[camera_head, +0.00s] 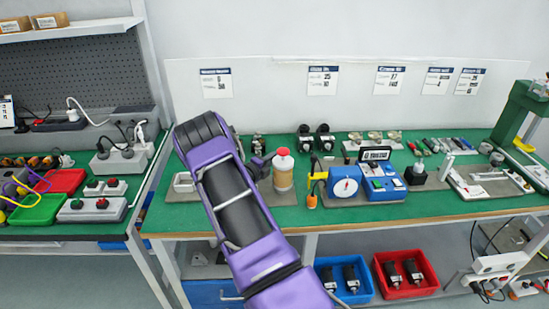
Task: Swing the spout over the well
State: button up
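I cannot make out a clear spout or well. A short yellow arm (317,176) with an orange tip hangs at the left side of a blue device with a white dial (344,187) on the green bench; I cannot tell if it is the spout. A shallow grey tray (183,183) at the bench's left end is partly behind my purple arm; I cannot tell if it is the well. My arm crosses the front of the bench. A small dark purple part (261,164) shows at its right side, perhaps my gripper; no fingers can be seen.
A red-capped bottle (283,171) stands right of my arm. Blue button boxes (383,188), a black sign and fixtures crowd the green bench (440,205). A green press (521,110) stands far right. A second bench with red and green trays (40,209) is at left.

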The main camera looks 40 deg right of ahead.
grip_shut()
